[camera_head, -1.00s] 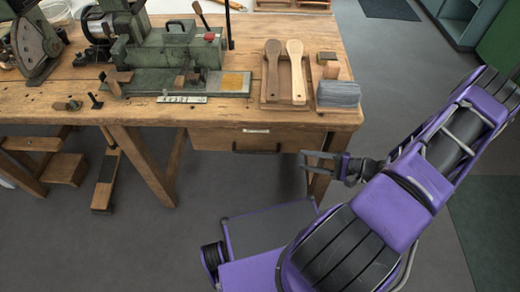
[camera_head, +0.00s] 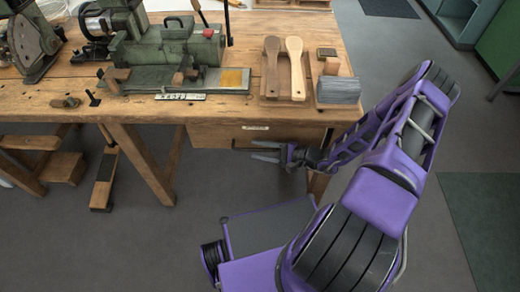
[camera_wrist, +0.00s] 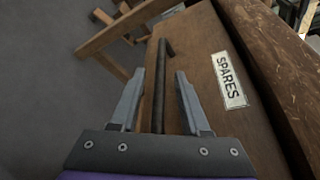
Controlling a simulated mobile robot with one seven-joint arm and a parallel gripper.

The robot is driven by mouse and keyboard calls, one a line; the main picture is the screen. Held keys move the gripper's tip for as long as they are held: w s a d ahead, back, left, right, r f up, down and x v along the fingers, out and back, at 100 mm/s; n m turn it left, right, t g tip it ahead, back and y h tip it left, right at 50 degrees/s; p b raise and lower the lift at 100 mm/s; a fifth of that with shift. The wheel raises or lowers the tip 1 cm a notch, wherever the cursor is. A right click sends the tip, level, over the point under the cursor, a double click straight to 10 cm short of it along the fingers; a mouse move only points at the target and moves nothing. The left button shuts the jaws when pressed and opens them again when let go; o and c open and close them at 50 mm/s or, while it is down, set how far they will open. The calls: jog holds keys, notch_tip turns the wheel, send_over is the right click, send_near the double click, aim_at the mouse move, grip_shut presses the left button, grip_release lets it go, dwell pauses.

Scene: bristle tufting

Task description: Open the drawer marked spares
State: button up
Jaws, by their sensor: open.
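The wooden drawer (camera_head: 210,136) sits under the bench top, closed as far as I can see. Its front carries a white label (camera_wrist: 229,80) reading SPARES in the wrist view. A dark bar handle (camera_wrist: 161,86) runs along the drawer front. My gripper (camera_head: 266,151) is in front of the drawer at its right part. In the wrist view my gripper (camera_wrist: 158,85) is open, with one finger on each side of the handle in the picture. I cannot tell whether the fingers touch it or how deep they reach. In the head view the gripper hides most of the handle.
The wooden bench (camera_head: 340,116) overhangs the drawer, its front edge close beside my gripper. On it are a green machine (camera_head: 165,50), two wooden brush handles (camera_head: 294,70) on a tray and a grey block (camera_head: 338,92).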

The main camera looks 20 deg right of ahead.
jog(key=shift+c, duration=0.3)
grip_shut()
dwell(1.2)
